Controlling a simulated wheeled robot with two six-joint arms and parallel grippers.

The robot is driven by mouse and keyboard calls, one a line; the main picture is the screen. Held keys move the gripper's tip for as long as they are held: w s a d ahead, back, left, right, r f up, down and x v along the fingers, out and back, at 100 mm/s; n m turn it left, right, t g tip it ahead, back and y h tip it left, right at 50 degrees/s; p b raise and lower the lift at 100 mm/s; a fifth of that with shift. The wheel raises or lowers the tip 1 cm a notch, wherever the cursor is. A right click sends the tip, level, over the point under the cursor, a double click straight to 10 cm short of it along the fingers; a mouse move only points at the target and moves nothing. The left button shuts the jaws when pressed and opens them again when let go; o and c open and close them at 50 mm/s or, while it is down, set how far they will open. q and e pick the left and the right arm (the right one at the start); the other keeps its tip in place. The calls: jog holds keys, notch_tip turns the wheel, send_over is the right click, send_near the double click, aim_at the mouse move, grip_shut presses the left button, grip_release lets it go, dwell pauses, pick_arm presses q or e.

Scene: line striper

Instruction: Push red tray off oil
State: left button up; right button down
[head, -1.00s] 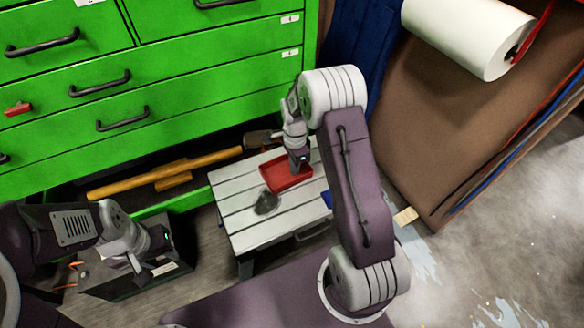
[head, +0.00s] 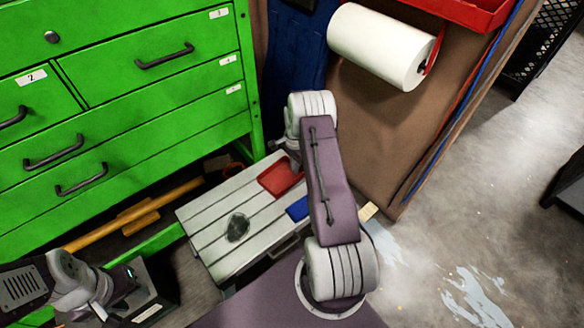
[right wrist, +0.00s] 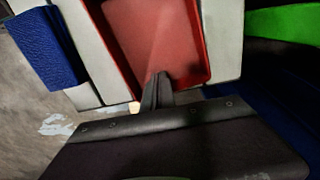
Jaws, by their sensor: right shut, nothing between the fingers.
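The red tray (head: 279,178) lies on the slatted table (head: 200,222) near its far right edge. The dark oil patch (head: 238,227) lies on the slats nearer the front, with a strip of bare slats between it and the tray. My right gripper (right wrist: 158,78) is shut and empty, its tips over the edge of the red tray in the right wrist view; whether they touch it I cannot tell. In the head view my right arm mostly hides that gripper. My left gripper (head: 124,290) hangs at the lower left, away from the table; its jaw opening is unclear.
A blue item (head: 298,208) lies on the table's right side beside my right arm. A green drawer cabinet (head: 130,110) stands behind. A long wooden-handled tool (head: 130,217) lies left of the table. A paper roll (head: 383,45) hangs at the upper right.

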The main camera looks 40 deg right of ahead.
notch_tip(320, 180, up, 9)
jog(key=p, duration=0.4)
